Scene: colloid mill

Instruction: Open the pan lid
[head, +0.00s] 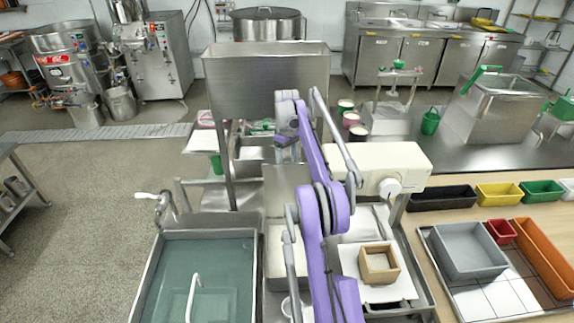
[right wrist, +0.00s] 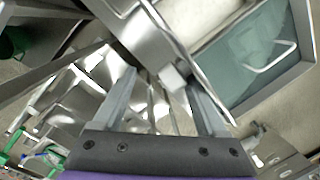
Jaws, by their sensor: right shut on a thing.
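My right arm, purple and grey, reaches up the middle of the head view. Its gripper (head: 287,158) is over the steel equipment behind a flat steel panel (head: 283,187). In the right wrist view the gripper (right wrist: 162,82) has its two grey fingers around a small metal part (right wrist: 173,77) beside a steel edge. The fingers hide much of this part. I cannot tell for certain which steel piece is the pan lid. My left gripper is not in view.
A teal-bottomed basin (head: 153,285) with a white curved handle (head: 192,297) is at the lower left. A cream machine (head: 375,160) stands right of my arm. A tall steel hopper (head: 235,90) is behind. Trays and bins line the right table (head: 430,285).

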